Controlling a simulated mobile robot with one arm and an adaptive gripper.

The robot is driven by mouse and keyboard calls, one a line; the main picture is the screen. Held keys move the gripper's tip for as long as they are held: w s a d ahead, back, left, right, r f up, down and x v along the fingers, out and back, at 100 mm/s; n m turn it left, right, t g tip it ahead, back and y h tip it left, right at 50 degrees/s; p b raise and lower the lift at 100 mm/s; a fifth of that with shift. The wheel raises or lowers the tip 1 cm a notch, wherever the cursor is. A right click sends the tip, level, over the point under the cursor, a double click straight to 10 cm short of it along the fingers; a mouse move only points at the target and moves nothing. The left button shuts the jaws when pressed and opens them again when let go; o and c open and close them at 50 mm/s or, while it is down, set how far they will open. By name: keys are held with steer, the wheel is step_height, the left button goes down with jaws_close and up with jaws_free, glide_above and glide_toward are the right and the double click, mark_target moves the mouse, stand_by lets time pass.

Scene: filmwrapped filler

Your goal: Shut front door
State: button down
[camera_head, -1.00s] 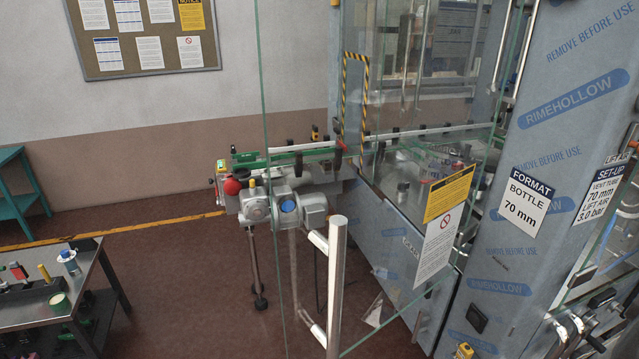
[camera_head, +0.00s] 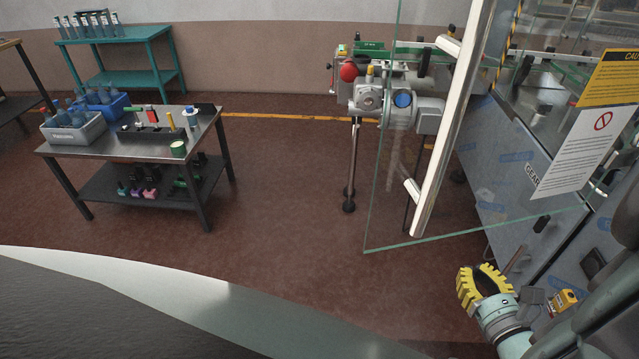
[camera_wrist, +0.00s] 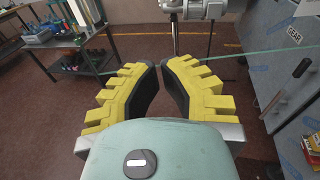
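The front door is a clear glass panel (camera_head: 415,130) with a green edge, standing swung out from the machine. A long pale vertical bar handle (camera_head: 452,125) is mounted on it. Its lower glass edge (camera_wrist: 262,49) crosses the wrist view beyond the fingers. My gripper (camera_head: 482,281) has yellow ribbed fingers and is low at the right of the head view, below the door's bottom edge in the picture and apart from the handle. In the wrist view my gripper (camera_wrist: 164,64) shows a narrow gap between its fingertips, with nothing held.
The machine's blue film-wrapped body (camera_head: 520,150) stands at the right, with a caution sign (camera_head: 610,80). A conveyor end with a motor (camera_head: 385,97) lies behind the glass. A metal table (camera_head: 130,145) with bins stands at the left. Open red-brown floor (camera_head: 290,200) lies between.

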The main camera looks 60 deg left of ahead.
mark_target(435, 222)
steer(key=w+a+r+y+p, duration=0.1)
steer(key=w+a, duration=0.3)
steer(key=a, duration=1)
steer(key=shift+g+p, duration=0.3)
steer(key=shift+p, duration=0.55)
steer(key=shift+a, duration=0.2)
